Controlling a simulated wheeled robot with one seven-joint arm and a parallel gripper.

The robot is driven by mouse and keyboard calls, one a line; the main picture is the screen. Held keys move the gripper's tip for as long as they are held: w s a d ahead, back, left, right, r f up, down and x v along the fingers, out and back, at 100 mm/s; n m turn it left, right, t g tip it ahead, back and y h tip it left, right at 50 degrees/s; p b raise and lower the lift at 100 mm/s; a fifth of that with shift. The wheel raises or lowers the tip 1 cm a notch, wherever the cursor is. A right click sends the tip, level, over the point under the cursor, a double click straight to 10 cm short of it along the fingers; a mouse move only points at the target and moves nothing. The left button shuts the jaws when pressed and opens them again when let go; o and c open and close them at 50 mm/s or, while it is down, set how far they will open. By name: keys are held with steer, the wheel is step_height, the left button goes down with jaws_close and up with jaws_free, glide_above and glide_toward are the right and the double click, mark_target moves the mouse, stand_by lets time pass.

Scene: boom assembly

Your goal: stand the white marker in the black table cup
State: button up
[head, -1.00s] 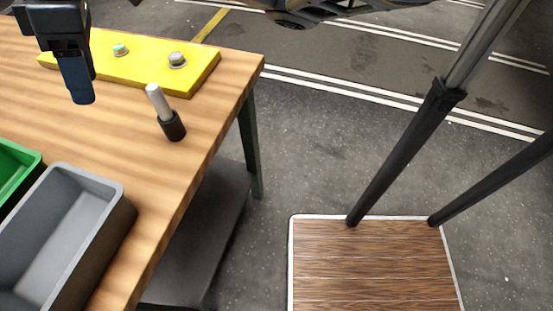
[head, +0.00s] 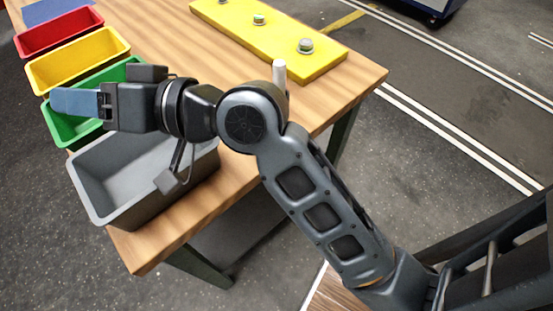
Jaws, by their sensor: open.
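The white marker (head: 279,72) shows only its upper part, upright or nearly so, above my arm's elbow near the table's right side. The black table cup is hidden behind my arm. My gripper (head: 66,102) is open at the left, over the green bin (head: 130,72), well apart from the marker. Its blue fingers point left and nothing shows between them.
The wooden table (head: 165,40) holds a red bin (head: 60,32), a yellow bin (head: 78,60) and a grey bin (head: 95,200) along its near-left side. My arm crosses the middle.

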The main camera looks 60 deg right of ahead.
steer(key=s+d+f+m+g+h, duration=0.1)
steer(key=s+f+h, duration=0.2)
steer(key=s+f, duration=0.4)
steer(key=s+d+f+m+h, duration=0.1)
steer(key=s+d+f+h, duration=0.3)
steer(key=s, duration=0.6)
steer(key=s+d+n, duration=0.1)
steer(key=s+n, duration=0.2)
steer(key=s, duration=0.5)
steer(key=s+d+f+n, duration=0.1)
steer(key=s+d+n, duration=0.1)
steer(key=s, duration=0.7)
steer(key=shift+d+n+g+y, duration=0.3)
steer(key=shift+n+g, duration=0.1)
steer(key=shift+n, duration=0.1)
steer(key=shift+s, duration=0.1)
